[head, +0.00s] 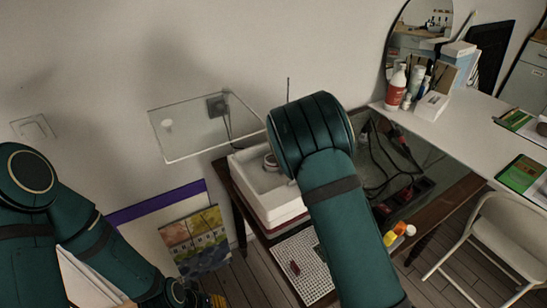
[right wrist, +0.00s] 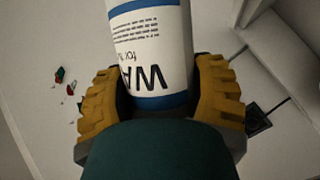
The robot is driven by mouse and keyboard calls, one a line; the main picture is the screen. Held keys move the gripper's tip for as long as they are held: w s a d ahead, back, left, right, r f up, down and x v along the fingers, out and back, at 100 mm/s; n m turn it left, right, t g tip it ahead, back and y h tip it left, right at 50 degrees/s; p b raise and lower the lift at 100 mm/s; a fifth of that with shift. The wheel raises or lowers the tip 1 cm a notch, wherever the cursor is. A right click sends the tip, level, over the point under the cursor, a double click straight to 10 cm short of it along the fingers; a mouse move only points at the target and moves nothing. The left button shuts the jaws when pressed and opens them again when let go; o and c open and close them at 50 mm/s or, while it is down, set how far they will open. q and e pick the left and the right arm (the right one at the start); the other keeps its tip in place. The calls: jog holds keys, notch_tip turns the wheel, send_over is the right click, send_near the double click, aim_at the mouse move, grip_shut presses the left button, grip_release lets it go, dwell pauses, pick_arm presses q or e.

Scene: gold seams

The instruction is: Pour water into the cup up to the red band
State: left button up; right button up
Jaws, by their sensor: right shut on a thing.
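My right gripper (right wrist: 162,92) is shut on a white bottle (right wrist: 150,45) with blue bands and dark "WA…" lettering, its yellow fingers on either side. The bottle's top runs out of the right wrist view, so its tilt is unclear. In the head view my right arm hides the gripper and bottle. A small round-rimmed vessel (head: 271,161), perhaps the cup, sits in a white basin (head: 246,178), partly behind my arm. No red band or water level can be made out. My left gripper (head: 208,301) barely shows at the bottom edge, its jaws unclear.
A glass shelf (head: 180,140) juts from the wall left of the basin. A white table (head: 455,130) with bottles (head: 396,88) stands right. Cables and a power strip (head: 410,192) lie beside my right arm. A white chair (head: 505,230) stands at the right.

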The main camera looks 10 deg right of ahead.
jog(key=shift+a+r+m+p, duration=0.25)
jog(key=shift+r+m+p, duration=0.1)
jog(key=shift+r, duration=0.3)
jog(key=shift+a+r+m+p, duration=0.25)
jog(key=shift+r+p, duration=0.05)
jog(key=shift+r, duration=0.3)
jog(key=shift+a+r+m+g, duration=0.2)
jog(key=shift+a+m+g, duration=0.1)
jog(key=shift+m, duration=0.1)
jog(key=shift+a+m+y, duration=0.15)
jog(key=shift+m+y, duration=0.25)
jog(key=shift+y, duration=0.1)
jog(key=shift+f+m+g+y+b, duration=0.4)
jog(key=shift+f+m+b, duration=0.35)
jog(key=shift+b, duration=0.5)
jog(key=shift+a+m, duration=0.15)
jog(key=shift+m, duration=0.1)
jog(key=shift+s+a+m+y+b, duration=0.1)
jog(key=shift+a+m+y+b, duration=0.25)
jog(key=shift+m+y+b, duration=0.55)
jog(key=shift+a+g+b, duration=0.2)
jog(key=shift+g+b, duration=0.1)
jog(key=shift+b, duration=0.45)
jog(key=shift+a+m+y, duration=0.2)
jog(key=shift+m+y, duration=0.2)
jog(key=shift+m, duration=0.1)
